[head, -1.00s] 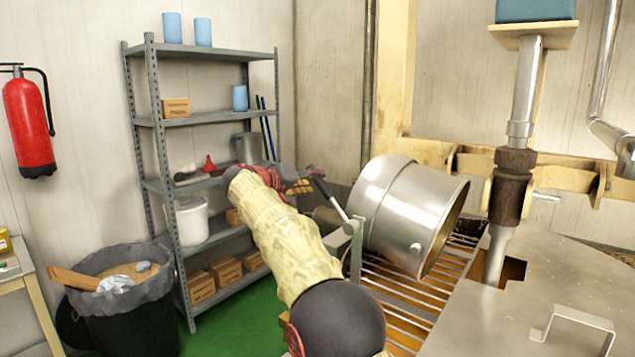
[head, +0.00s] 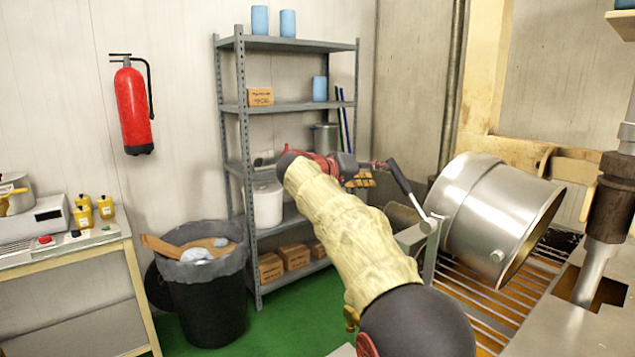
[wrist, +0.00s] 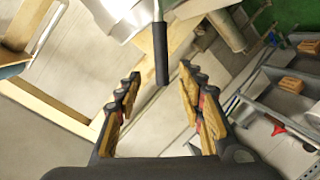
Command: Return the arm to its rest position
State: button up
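My arm, in a pale cover, reaches forward across the middle of the head view. My gripper (head: 368,177) is at its far end, beside the lever with a dark grip (head: 398,177) on the tilting kettle's mount. In the wrist view my gripper (wrist: 160,103) shows two yellow-padded fingers spread wide with nothing between the pads.
A grey shelf rack (head: 288,110) stands behind the arm. A black bin (head: 212,300) stands on the green floor at left, next to a side table (head: 75,257). A fire extinguisher (head: 133,108) hangs on the wall. A metal grate (head: 470,295) lies below the kettle.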

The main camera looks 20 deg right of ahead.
jog(key=a+f+n+y, duration=0.3)
jog(key=f+n, duration=0.1)
jog(key=f, duration=0.8)
jog(key=s+a+f+n+g+y, duration=0.15)
jog(key=s+a+f+y, duration=0.25)
jog(key=s+f, duration=0.5)
jog(key=s+a+f+y, duration=0.1)
jog(key=s+a+y, duration=0.1)
jog(key=s, duration=1)
jog(key=s+a+f+m+y+p, duration=0.1)
jog(key=s+a, duration=0.4)
jog(key=s, duration=0.8)
jog(key=s+a+f+y, duration=0.3)
jog(key=s+a, duration=0.1)
jog(key=s, duration=0.9)
jog(key=shift+a+f+y+p, duration=0.15)
jog(key=shift+f+y+p, duration=0.1)
jog(key=shift+y+p, duration=0.15)
